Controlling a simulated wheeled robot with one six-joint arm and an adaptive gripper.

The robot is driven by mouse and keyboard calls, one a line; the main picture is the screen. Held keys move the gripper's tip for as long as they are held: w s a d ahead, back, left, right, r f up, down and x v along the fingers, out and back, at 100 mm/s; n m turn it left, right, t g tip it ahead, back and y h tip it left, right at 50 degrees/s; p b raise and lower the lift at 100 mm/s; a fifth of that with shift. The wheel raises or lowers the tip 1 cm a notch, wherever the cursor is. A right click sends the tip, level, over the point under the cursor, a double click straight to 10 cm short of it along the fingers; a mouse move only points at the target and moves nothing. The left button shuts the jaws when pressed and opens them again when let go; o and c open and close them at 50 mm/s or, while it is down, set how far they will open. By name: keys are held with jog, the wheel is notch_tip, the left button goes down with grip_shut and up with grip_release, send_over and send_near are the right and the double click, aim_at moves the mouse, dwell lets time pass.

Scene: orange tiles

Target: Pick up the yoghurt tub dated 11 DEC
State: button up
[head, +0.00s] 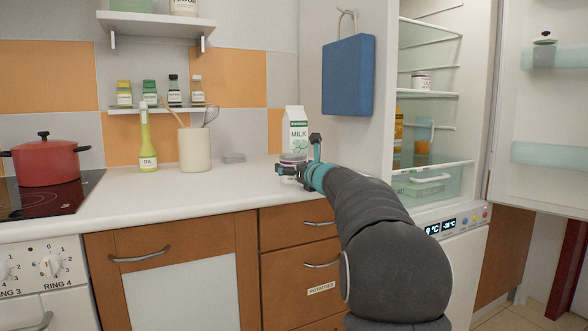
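My gripper (299,160) is above the right end of the counter, in front of the milk carton (296,131). A small pale tub with a purplish rim (293,158) shows at its fingers, partly hidden by them. I cannot tell whether the fingers are closed on this tub or only beside it, nor whether it rests on the counter. Another small white tub with a dark band (421,81) stands on a shelf in the open fridge. No date is readable on either tub.
The white counter (225,178) carries a utensil pot (195,150), an oil bottle (146,141) and a red pot (46,163) on the hob. The fridge door (548,150) stands open at right. A blue board (348,76) hangs on the fridge's side panel.

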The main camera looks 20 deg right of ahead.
jog(key=c, duration=1.2)
